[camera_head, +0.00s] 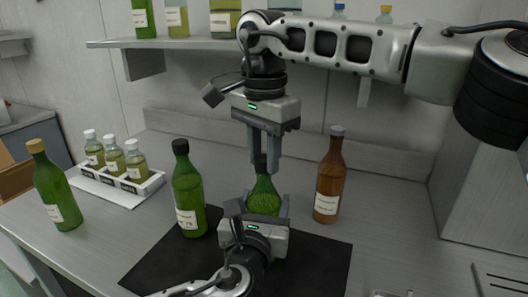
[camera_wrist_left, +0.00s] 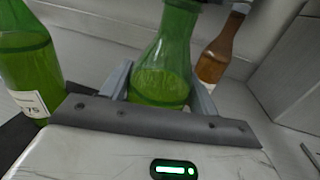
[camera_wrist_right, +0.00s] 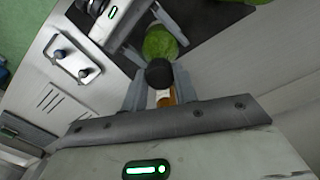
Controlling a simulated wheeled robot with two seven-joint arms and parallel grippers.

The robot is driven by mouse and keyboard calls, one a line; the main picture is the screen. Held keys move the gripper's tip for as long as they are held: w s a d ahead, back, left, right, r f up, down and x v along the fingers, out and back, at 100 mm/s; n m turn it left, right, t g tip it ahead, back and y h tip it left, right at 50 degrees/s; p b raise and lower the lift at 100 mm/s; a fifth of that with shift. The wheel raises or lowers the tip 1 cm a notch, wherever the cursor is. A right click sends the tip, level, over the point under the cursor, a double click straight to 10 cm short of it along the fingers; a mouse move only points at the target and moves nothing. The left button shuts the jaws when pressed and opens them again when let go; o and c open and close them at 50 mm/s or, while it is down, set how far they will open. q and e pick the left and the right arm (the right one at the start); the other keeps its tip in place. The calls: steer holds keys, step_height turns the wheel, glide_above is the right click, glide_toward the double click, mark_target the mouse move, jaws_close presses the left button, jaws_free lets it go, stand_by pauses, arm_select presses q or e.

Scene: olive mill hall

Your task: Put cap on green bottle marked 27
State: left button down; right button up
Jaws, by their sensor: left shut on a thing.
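A green bottle (camera_head: 264,198) stands upright on the dark mat. Its label is hidden. My left gripper (camera_head: 255,212) is shut around its body, and the bottle also shows in the left wrist view (camera_wrist_left: 163,70). A black cap (camera_wrist_right: 160,73) is at the top of this bottle's neck, between or just at the fingertips of my right gripper (camera_head: 265,165), which points straight down from above. I cannot tell whether these fingers press on the cap, nor whether the cap is seated on the neck.
A black-capped green bottle (camera_head: 188,190), labelled 75, stands left on the mat (camera_head: 325,262). A brown bottle (camera_head: 328,178) stands close at the right. A cork-topped green bottle (camera_head: 53,188) and a white rack (camera_head: 108,183) with three small bottles are farther left. A shelf (camera_head: 180,43) hangs behind.

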arm_select(q)
steer(key=shift+f, duration=0.15)
arm_select(e)
steer(key=m, duration=0.6)
steer(key=shift+m, duration=0.4)
steer(key=m, duration=1.4)
steer(key=shift+m, duration=0.3)
steer(key=m, duration=0.7)
steer(key=shift+f, duration=0.1)
steer(key=o, duration=1.2)
steer(key=shift+c, duration=0.2)
step_height(320, 180, up, 12)
steer(key=shift+s, duration=0.1)
arm_select(q)
steer(key=shift+c, duration=1.5)
jaws_free()
